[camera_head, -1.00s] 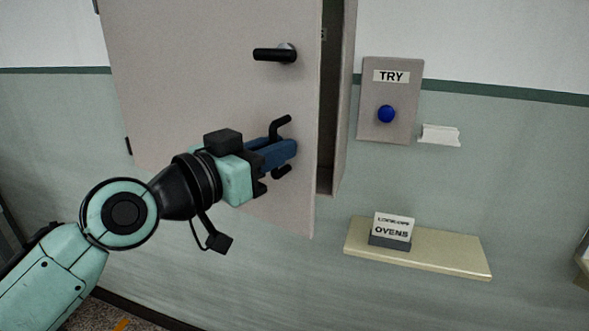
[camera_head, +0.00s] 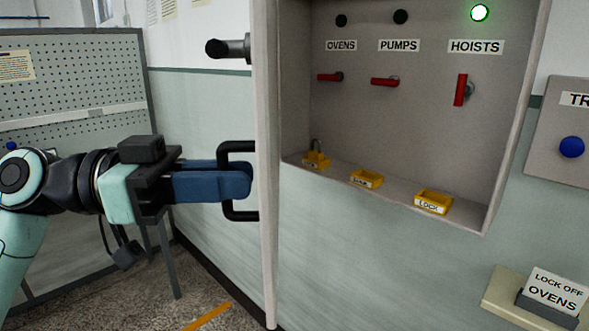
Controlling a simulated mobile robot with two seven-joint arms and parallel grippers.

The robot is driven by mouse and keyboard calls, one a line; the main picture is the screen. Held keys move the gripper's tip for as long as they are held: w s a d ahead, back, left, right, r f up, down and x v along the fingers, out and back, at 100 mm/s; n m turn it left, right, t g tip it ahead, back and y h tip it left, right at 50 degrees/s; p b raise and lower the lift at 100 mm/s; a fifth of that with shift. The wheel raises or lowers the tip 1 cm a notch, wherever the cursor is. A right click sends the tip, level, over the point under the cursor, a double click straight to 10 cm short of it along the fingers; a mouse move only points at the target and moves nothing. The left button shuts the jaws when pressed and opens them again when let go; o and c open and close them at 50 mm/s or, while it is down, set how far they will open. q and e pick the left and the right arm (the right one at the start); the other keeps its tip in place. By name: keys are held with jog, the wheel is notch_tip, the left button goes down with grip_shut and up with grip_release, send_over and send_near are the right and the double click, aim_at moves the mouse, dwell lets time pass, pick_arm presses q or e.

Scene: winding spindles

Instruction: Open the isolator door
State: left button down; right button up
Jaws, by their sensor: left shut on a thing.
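The isolator door (camera_head: 267,190) stands wide open, seen nearly edge-on at the left of the cabinet (camera_head: 420,110). My left gripper (camera_head: 240,181) is shut on the black D-shaped door handle (camera_head: 236,148). A black lever handle (camera_head: 228,49) sits higher on the same door face. Inside the cabinet are red switches labelled OVENS (camera_head: 329,77), PUMPS (camera_head: 384,82) and HOISTS (camera_head: 461,90). The OVENS and PUMPS switches lie level; the HOISTS switch is upright under a lit green lamp (camera_head: 480,13). My right gripper is out of view.
At right are a TRY panel with a blue button (camera_head: 571,147) and a shelf (camera_head: 500,300) with a "LOCK OFF OVENS" card (camera_head: 556,291). A pegboard (camera_head: 75,95) stands at the left.

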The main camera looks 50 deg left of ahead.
pick_arm(q)
jog(key=shift+v, duration=1.5)
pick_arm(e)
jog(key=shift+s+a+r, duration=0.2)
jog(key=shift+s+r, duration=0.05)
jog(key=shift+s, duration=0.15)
pick_arm(q)
jog(key=shift+w+a, duration=0.1)
jog(key=shift+a, duration=0.05)
jog(key=c, duration=1.3)
grip_release()
jog(key=shift+c, duration=0.2)
jog(key=p+v, duration=0.3)
jog(key=v, duration=1)
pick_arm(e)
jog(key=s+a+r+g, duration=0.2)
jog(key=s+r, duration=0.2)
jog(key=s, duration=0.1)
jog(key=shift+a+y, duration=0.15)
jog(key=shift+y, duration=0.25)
